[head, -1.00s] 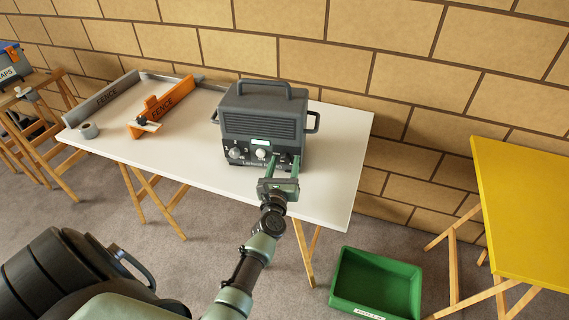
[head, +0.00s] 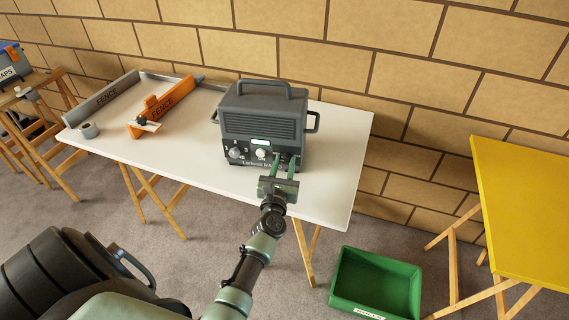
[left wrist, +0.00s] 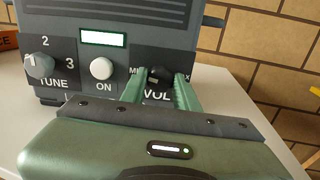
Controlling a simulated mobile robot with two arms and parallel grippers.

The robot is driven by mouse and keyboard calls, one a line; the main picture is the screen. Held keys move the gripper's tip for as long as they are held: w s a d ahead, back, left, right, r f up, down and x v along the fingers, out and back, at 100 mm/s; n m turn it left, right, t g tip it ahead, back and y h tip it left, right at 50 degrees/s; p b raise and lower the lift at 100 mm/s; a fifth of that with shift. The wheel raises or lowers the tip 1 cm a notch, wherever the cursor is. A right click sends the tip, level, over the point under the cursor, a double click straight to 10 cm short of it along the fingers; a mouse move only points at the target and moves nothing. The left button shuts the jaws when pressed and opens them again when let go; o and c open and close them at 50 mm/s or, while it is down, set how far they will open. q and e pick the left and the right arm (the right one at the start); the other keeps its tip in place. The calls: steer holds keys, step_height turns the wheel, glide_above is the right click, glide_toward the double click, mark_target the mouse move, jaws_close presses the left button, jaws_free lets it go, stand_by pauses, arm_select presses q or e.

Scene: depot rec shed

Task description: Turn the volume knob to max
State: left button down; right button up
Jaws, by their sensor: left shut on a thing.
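The dark grey radio (head: 262,122) stands on the white table, its front panel facing me. In the left wrist view its panel carries a dark volume knob (left wrist: 160,73) above the label VOL, between partly covered MIN and MAX marks. My left gripper (head: 287,160) reaches the lower right of the panel. In the left wrist view its two green fingers (left wrist: 161,78) stand on either side of the knob, shut on it. I cannot tell clearly where the knob points. In the head view the fingers hide the knob. My right gripper is not in view.
The radio also has a TUNE knob (left wrist: 40,65) and a white ON button (left wrist: 102,68). A green crate (head: 376,283) and yellow table (head: 525,210) are right.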

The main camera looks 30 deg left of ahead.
arm_select(q)
steer(key=m, duration=0.4)
steer(key=shift+m+p, duration=0.3)
steer(key=m, duration=0.3)
steer(key=shift+m+p, duration=0.35)
steer(key=shift+m, duration=0.05)
steer(key=m+p, duration=0.1)
steer(key=m, duration=0.3)
steer(key=m+p, duration=0.1)
steer(key=m, duration=0.4)
steer(key=m+p, duration=0.1)
steer(key=m, duration=0.2)
steer(key=shift+m+p, duration=0.3)
steer(key=m+p, duration=0.1)
steer(key=m, duration=0.3)
steer(key=shift+m, duration=0.3)
steer(key=m+p, duration=0.1)
steer(key=m, duration=0.3)
steer(key=shift+f+m, duration=0.1)
steer(key=shift+m, duration=1.9)
